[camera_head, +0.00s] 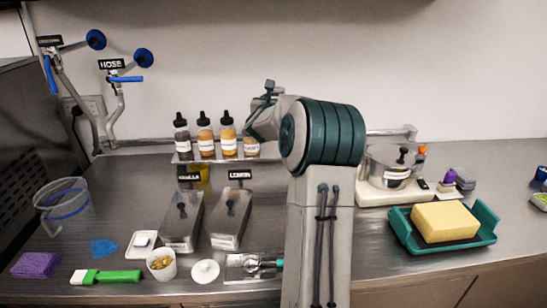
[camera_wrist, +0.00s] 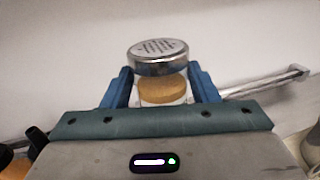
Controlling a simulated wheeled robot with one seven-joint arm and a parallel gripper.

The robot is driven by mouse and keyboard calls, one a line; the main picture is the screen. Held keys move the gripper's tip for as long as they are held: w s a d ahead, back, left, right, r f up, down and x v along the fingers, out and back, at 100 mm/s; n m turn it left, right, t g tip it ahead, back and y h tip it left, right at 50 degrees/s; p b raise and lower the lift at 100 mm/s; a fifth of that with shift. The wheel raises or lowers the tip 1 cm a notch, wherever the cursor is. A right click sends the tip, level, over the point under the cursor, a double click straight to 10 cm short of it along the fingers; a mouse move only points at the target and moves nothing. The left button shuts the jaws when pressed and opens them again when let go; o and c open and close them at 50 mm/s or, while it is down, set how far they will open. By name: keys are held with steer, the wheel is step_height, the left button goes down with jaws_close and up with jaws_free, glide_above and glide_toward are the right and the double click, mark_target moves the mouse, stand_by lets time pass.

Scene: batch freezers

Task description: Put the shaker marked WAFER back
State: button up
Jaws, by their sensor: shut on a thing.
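My gripper (camera_wrist: 161,88) is shut on a shaker with a silver metal lid (camera_wrist: 158,52) and tan contents, its blue fingers on either side. In the head view this shaker (camera_head: 251,148) is at the right of a row of dropper bottles, at the narrow rail shelf (camera_head: 182,159). A pale label shows on it, too small to read. I cannot tell whether its base touches the shelf. My arm hides the shelf's right part and most of my gripper.
Three dropper bottles (camera_head: 204,136) stand close left of the shaker. Two lidded metal tubs marked VANILLA (camera_head: 182,222) and LEMON (camera_head: 231,220) stand below.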

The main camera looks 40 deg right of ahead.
step_height(320, 180, down, 4)
steer(key=b, duration=0.2)
steer(key=shift+b, duration=0.35)
step_height(320, 180, down, 10)
steer(key=shift+r+p, duration=0.25)
steer(key=shift+p, duration=0.6)
steer(key=shift+f, duration=0.15)
steer(key=o, duration=0.7)
